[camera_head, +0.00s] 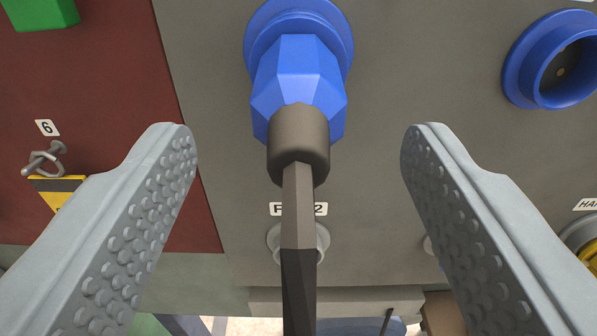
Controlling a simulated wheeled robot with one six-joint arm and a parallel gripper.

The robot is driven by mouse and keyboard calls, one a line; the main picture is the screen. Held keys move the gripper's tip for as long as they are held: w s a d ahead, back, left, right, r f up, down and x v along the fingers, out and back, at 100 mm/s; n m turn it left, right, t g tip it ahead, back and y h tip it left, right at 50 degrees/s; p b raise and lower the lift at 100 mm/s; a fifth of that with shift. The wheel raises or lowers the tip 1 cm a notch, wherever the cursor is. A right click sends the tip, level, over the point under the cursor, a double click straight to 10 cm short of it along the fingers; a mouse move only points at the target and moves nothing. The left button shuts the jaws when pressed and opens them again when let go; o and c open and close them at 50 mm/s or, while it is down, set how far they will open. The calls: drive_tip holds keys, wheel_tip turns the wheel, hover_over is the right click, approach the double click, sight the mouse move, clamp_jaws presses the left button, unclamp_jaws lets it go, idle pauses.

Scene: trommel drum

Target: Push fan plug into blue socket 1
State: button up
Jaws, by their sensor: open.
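A faceted blue plug (297,88) with a dark grey collar (298,145) sits at a round blue socket (262,38) at the top middle of the grey panel. The plug faces the socket and its front end is hidden, so I cannot tell how deep it sits. A dark cable (298,240) runs from the collar down toward the camera. My gripper (297,145) is open, one finger on each side of the plug and collar, touching neither. A second blue socket (553,62) at the upper right is empty.
A label (321,209) below the plug is partly covered by the cable. At left, a dark red panel (95,95) carries a green block (40,12), a small metal latch (45,160) by a "6" label, and a yellow-black sign. A round yellow part (588,245) shows at the right edge.

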drive_tip(key=s, duration=1)
drive_tip(key=shift+s, duration=0.35)
drive_tip(key=s+f, duration=0.2)
drive_tip(key=s, duration=1.5)
drive_tip(key=s+f, duration=0.2)
drive_tip(key=s, duration=1.6)
drive_tip(key=shift+s+f+g, duration=0.25)
drive_tip(key=shift+f+g, duration=0.05)
